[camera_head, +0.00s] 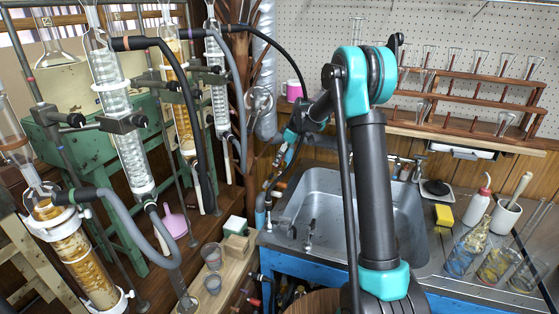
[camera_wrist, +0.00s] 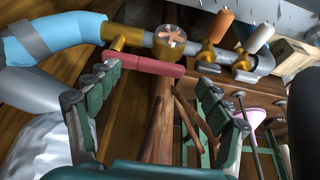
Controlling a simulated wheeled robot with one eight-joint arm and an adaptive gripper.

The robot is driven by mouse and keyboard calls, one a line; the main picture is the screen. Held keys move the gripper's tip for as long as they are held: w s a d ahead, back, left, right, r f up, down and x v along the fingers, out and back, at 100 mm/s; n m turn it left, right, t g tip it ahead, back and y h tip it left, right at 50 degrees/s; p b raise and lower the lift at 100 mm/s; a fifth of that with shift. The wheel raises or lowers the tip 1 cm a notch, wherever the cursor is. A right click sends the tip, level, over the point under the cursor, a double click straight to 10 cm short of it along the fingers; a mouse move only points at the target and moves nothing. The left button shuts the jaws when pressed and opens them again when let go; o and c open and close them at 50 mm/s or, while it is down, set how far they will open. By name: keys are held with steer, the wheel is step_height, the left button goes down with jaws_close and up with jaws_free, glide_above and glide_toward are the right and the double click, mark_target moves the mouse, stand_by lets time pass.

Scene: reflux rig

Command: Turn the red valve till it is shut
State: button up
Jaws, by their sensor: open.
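The red valve shows in the wrist view as a red lever handle (camera_wrist: 143,62) on a brass body (camera_wrist: 122,38) set in a grey pipe. The handle lies roughly along the pipe. My gripper (camera_wrist: 157,77) is open, its green-grey fingers spread toward the two ends of the handle. Nothing is held, and I cannot tell whether a fingertip touches the handle. In the head view my gripper (camera_head: 284,152) is small, left of the sink and partly lost among the pipes. I cannot pick out the red handle clearly there.
A round gauge-like fitting (camera_wrist: 170,40), an orange handle (camera_wrist: 220,26) and a tan handle (camera_wrist: 259,38) sit along the same pipe. A blue sleeve (camera_wrist: 45,38) is at left. Glass columns (camera_head: 120,120) stand left of the sink (camera_head: 310,195); glassware stands at right.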

steer(key=shift+x, duration=0.85)
steer(key=shift+c, duration=0.2)
steer(key=c, duration=1.7)
